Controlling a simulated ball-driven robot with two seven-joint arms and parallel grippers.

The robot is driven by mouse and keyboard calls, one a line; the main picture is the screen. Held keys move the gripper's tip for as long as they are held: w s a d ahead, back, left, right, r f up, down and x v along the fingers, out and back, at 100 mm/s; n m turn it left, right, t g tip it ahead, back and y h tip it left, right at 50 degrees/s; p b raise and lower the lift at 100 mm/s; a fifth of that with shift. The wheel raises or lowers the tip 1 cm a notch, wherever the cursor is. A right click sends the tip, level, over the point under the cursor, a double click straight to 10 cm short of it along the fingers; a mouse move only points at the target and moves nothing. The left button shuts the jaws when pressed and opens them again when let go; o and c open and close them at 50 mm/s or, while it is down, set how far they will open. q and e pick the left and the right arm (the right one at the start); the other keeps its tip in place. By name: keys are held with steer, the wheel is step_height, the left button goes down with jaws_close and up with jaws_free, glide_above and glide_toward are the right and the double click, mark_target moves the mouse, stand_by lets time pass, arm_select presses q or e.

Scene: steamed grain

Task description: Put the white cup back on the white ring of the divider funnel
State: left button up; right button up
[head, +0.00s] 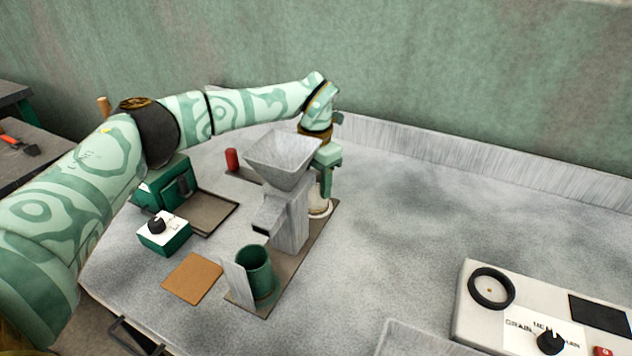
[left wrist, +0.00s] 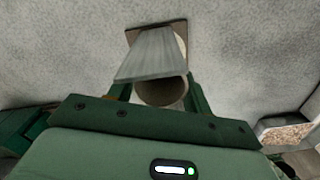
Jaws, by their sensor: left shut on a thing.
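The grey divider funnel (head: 287,165) stands on a brown base plate (head: 283,281). A green cup (head: 255,268) stands at its near end, beside an upright grey panel (head: 238,284). My left gripper (head: 325,185) reaches down behind the funnel at the far end. In the left wrist view its fingers are shut on the white cup (left wrist: 163,92), whose open mouth shows below a grey panel (left wrist: 152,62). A pale round rim (head: 321,209) shows low by the gripper; I cannot tell whether it is cup or ring, nor whether the cup rests on the ring. My right gripper is out of view.
A green machine with a tray (head: 212,213), a knob box (head: 166,234) and a cork mat (head: 193,278) lie left of the funnel. A red cylinder (head: 232,160) stands behind. A white panel with a knob (head: 550,341) is at the right. The table's middle right is clear.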

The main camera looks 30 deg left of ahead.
arm_select(q)
steer(key=shift+r, duration=0.1)
steer(key=o, duration=1)
steer(key=shift+o, duration=0.2)
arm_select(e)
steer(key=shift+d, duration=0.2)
arm_select(q)
step_height(320, 180, up, 12)
steer(key=p, duration=0.3)
steer(key=shift+p, duration=0.4)
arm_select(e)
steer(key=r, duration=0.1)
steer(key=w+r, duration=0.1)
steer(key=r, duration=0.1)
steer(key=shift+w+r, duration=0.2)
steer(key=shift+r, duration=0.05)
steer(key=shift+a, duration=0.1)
